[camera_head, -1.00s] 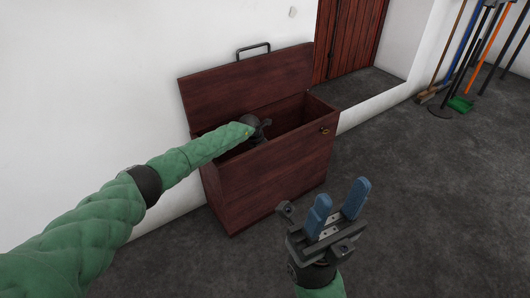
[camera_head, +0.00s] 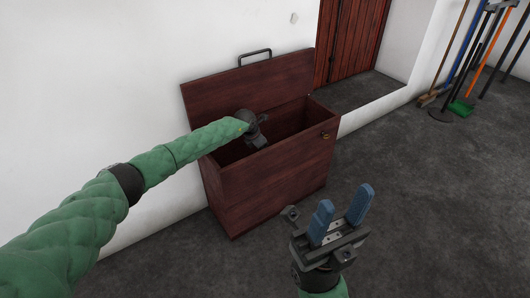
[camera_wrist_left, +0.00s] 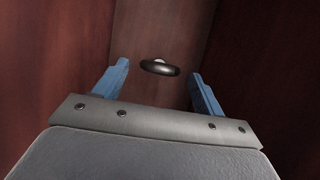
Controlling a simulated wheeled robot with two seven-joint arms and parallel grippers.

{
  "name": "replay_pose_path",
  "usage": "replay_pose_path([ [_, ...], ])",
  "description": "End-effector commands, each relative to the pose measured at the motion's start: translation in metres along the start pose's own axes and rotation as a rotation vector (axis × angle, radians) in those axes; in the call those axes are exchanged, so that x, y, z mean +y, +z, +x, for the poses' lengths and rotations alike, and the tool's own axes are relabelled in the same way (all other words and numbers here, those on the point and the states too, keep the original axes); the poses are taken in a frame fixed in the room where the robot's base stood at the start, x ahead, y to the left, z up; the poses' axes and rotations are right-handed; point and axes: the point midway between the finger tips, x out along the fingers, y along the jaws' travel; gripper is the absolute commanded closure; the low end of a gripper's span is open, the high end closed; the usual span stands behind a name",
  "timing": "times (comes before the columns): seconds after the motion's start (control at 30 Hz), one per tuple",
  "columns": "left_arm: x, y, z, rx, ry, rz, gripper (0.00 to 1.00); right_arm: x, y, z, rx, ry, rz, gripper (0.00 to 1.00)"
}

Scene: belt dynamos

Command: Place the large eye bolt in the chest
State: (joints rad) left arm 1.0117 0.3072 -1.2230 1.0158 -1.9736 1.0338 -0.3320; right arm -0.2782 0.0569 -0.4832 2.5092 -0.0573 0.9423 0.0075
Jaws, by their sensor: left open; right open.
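The dark red wooden chest (camera_head: 272,182) stands against the wall with its lid (camera_head: 250,82) raised. My left arm reaches over the chest, and the left gripper (camera_head: 258,138) is at its opening; its fingers are hidden in the head view. In the left wrist view the left gripper (camera_wrist_left: 160,88) is open, with blue fingers apart. A dark, shiny ring-like thing, seemingly the large eye bolt (camera_wrist_left: 160,68), shows beyond and between the fingertips inside the chest; I cannot tell whether it touches the bottom. My right gripper (camera_head: 341,210) is open and empty, in front of the chest's right side.
Brooms and other long-handled tools (camera_head: 470,60) lean at the far right wall. A red wooden door (camera_head: 350,40) stands behind, with a low ledge beside it. The grey floor (camera_head: 430,200) right of the chest is clear.

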Motion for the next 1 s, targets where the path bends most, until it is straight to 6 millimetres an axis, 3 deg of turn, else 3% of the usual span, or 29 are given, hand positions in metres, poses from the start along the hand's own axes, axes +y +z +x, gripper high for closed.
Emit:
replay_pose_path([
  [0.03, 0.001, 0.000, -0.013, -0.001, 0.001, 0.002, 0.30, 0.001, -0.001, 0.003, -0.002, -0.003, -0.010, 0.55],
  [0.2, 0.000, 0.000, -0.039, 0.000, 0.000, 0.001, 0.30, 0.004, -0.003, 0.003, -0.010, -0.007, -0.029, 0.55],
  [0.4, 0.000, -0.001, -0.055, 0.002, -0.001, 0.000, 0.30, 0.004, -0.003, 0.004, -0.015, -0.011, -0.037, 0.55],
  [1.0, -0.004, 0.002, -0.058, -0.012, -0.008, -0.009, 0.30, 0.004, -0.002, 0.004, -0.015, -0.011, -0.039, 0.55],
])
